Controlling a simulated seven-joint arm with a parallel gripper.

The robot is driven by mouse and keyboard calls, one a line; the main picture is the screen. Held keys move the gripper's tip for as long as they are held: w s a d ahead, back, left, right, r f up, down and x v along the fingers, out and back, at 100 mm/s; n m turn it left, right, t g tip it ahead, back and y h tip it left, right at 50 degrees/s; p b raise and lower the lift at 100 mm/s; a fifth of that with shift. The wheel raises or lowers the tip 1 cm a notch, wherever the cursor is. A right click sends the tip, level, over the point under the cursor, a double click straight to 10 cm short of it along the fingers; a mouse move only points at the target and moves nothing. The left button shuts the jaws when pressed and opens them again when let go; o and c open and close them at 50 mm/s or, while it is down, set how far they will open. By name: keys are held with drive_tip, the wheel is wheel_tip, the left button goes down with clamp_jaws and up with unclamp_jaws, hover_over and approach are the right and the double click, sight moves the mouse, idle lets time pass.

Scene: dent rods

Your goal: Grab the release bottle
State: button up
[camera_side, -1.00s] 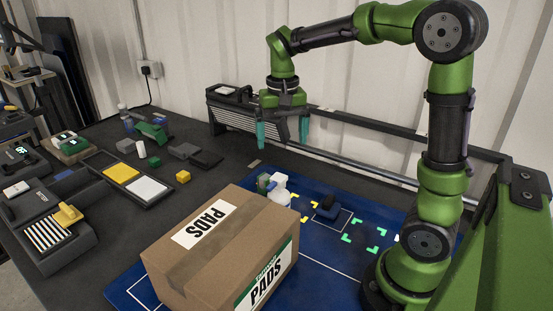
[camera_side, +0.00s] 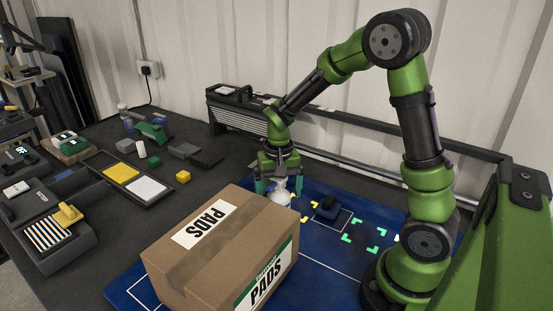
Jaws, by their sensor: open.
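A white bottle (camera_side: 281,196) stands on the blue mat (camera_side: 333,262) just behind the cardboard box (camera_side: 225,245), which hides its lower part. I cannot read a label on it. My gripper (camera_side: 279,188) points down over the bottle's top, with its teal fingers apart, one to each side. The left finger (camera_side: 262,187) covers the spot where a small greenish item stood beside the bottle. I cannot tell whether the fingers touch the bottle.
The tall cardboard box marked PADS stands close in front of my gripper. A dark blue block (camera_side: 326,208) sits on the mat to the right. A metal rail (camera_side: 350,172) runs behind. Trays and small blocks, one a yellow cube (camera_side: 183,177), lie to the left.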

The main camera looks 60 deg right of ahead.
drive_tip(key=shift+f, duration=0.85)
drive_tip(key=shift+c, duration=0.4)
drive_tip(key=c, duration=1.2)
drive_tip(key=shift+c, duration=0.2)
drive_tip(key=shift+r, duration=0.15)
